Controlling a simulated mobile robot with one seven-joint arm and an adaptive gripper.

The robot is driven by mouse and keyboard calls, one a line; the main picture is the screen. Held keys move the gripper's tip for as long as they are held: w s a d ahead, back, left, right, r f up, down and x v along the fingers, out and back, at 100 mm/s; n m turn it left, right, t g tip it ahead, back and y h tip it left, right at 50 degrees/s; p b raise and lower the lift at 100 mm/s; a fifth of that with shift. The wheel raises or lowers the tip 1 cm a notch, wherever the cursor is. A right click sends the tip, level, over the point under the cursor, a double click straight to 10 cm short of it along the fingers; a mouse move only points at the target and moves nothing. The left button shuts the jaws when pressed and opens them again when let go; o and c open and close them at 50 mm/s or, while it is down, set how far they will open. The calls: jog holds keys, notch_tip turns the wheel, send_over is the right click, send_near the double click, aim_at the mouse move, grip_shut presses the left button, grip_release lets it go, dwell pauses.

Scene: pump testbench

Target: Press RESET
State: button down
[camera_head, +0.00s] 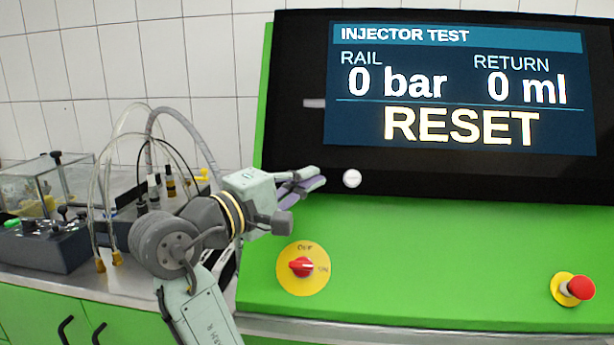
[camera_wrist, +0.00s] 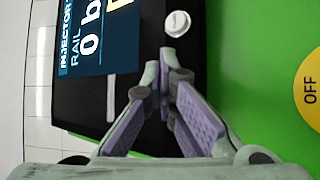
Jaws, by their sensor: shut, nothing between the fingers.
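A round white button (camera_head: 351,178) sits on the black lower bezel of the test bench panel in the head view. The screen (camera_head: 460,85) above it reads INJECTOR TEST, RAIL 0 bar, RETURN 0 ml and RESET in large letters. My gripper (camera_head: 318,178) is shut and empty, just left of the white button, with its fingers pointing toward it. In the wrist view the button (camera_wrist: 177,23) lies a little beyond the closed fingertips (camera_wrist: 165,55), with a gap visible in the picture. Whether the fingertips touch the panel cannot be told.
A red rotary switch on a yellow disc (camera_head: 302,268) sits below my gripper on the green panel. A red mushroom button (camera_head: 579,287) is at the lower right. Hoses (camera_head: 160,150) and a glass-sided box (camera_head: 45,185) stand on the bench at left.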

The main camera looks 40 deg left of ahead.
jog(key=shift+w+a, duration=0.1)
jog(key=shift+w, duration=0.05)
jog(key=shift+w+a+f, duration=0.1)
jog(key=shift+w+f, duration=0.05)
jog(key=shift+w, duration=0.05)
dwell(0.3)
jog(key=shift+w+a+f, duration=0.25)
jog(key=shift+w, duration=0.15)
dwell(0.8)
jog(key=shift+s, duration=0.1)
jog(key=shift+s+d+r+p, duration=0.4)
jog(key=shift+s+d+p, duration=0.05)
jog(key=shift+s+p, duration=0.2)
jog(key=s, duration=0.1)
jog(key=s+d+r+p, duration=0.2)
jog(key=s, duration=0.1)
jog(key=shift+d, duration=0.15)
dwell(0.4)
